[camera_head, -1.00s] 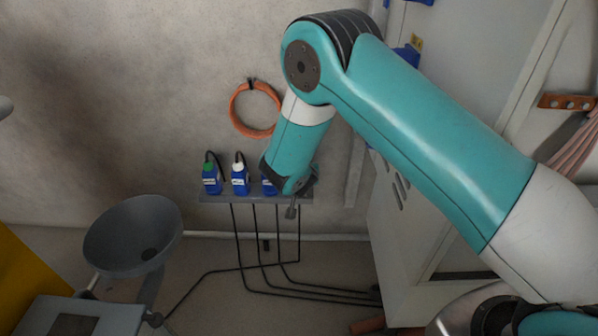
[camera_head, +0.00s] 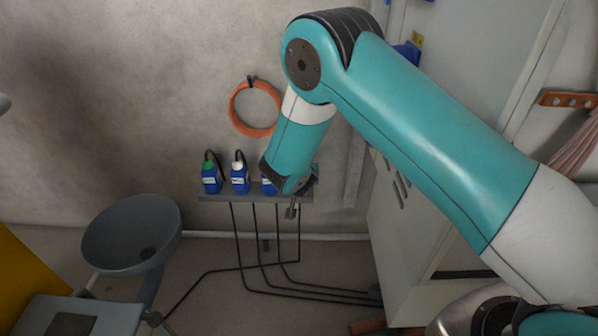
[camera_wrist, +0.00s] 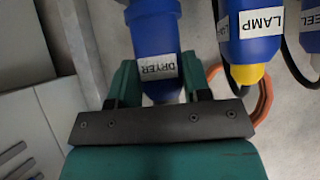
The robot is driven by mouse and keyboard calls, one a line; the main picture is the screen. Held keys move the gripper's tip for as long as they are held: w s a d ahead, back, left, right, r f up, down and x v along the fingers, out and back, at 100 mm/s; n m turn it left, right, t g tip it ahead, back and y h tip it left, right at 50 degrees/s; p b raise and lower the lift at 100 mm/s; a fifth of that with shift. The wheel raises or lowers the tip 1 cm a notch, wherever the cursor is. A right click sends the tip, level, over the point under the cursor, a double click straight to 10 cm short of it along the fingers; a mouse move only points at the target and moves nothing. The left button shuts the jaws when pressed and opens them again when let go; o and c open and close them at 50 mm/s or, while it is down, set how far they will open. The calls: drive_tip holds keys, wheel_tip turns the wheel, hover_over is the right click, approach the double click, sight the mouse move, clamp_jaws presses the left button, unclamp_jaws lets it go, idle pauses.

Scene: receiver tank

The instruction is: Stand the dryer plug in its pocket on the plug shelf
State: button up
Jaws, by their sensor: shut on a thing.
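The dryer plug (camera_wrist: 153,35) is blue with a white DRYER label that reads upside down in the wrist view. My gripper (camera_wrist: 158,78) is shut on it, with one teal finger on each side of its body. In the head view my gripper (camera_head: 293,190) is at the right end of the plug shelf (camera_head: 220,198), and my wrist hides the dryer plug. The pocket is hidden, and I cannot tell whether the plug is in it.
A blue LAMP plug (camera_wrist: 250,40) with a yellow end is close beside the dryer plug. Green-topped (camera_head: 211,176) and white-topped (camera_head: 240,177) blue plugs stand farther left on the shelf. Black cables (camera_head: 255,235) hang below. A grey cabinet (camera_head: 400,220) stands to the right.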

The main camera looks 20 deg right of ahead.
drive_tip(key=shift+f+b, duration=0.8)
drive_tip(key=shift+f, duration=0.3)
drive_tip(key=o, duration=1.4)
drive_tip(key=shift+c, duration=0.2)
